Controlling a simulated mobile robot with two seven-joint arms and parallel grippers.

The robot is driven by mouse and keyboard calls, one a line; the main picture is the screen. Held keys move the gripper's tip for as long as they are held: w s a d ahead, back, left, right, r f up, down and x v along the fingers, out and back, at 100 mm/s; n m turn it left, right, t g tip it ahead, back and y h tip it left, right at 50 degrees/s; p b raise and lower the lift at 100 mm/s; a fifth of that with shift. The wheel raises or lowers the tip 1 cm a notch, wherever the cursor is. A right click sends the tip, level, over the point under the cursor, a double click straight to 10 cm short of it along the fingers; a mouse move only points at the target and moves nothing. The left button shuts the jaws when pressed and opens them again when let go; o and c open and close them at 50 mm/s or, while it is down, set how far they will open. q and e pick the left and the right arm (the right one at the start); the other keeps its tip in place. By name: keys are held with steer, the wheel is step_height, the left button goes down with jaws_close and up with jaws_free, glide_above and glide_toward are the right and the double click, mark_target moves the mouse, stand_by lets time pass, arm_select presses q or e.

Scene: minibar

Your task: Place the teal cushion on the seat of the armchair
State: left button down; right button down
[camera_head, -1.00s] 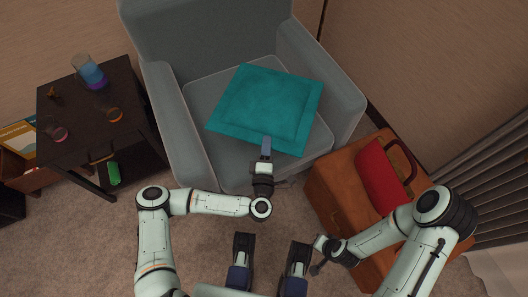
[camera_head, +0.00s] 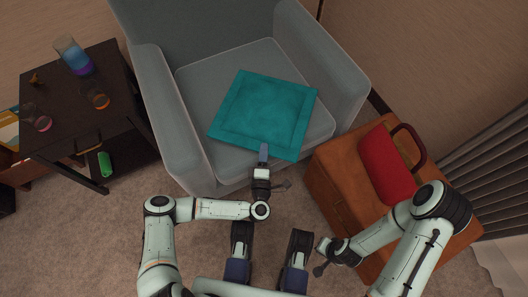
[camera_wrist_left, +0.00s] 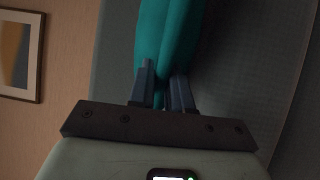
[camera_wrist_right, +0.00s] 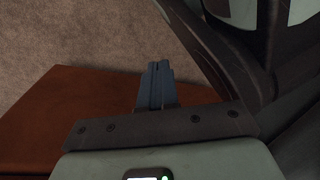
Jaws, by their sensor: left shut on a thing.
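The teal cushion (camera_head: 265,113) is a flat square seen over the seat of the grey armchair (camera_head: 205,84). My left gripper (camera_head: 263,155) is shut on the cushion's near edge. In the left wrist view the teal cushion (camera_wrist_left: 166,45) runs between the two fingers (camera_wrist_left: 163,88). I cannot tell whether the cushion's underside touches the seat. My right gripper (camera_wrist_right: 157,85) has its fingers together and nothing between them in the right wrist view. In the head view it is low at the right, near the orange-brown cabinet.
A dark side table (camera_head: 70,110) with glassware stands left of the armchair. An orange-brown cabinet (camera_head: 335,180) stands at the right with a red handbag (camera_head: 387,165) on it. A framed picture (camera_wrist_left: 20,55) hangs on the wall. Carpet is clear in front of the armchair.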

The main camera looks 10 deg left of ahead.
arm_select(q)
steer(key=c, duration=1.1)
jaws_free()
steer(key=shift+o, duration=0.2)
steer(key=s+d+p, duration=0.1)
steer(key=s+p, duration=0.2)
steer(key=s, duration=0.9)
steer(key=shift+f, duration=0.25)
arm_select(e)
steer(key=w+a+r+t, duration=0.1)
steer(key=w+r+t, duration=0.1)
steer(key=w+r, duration=0.3)
steer(key=shift+w+r, duration=0.35)
steer(key=shift+w, duration=0.35)
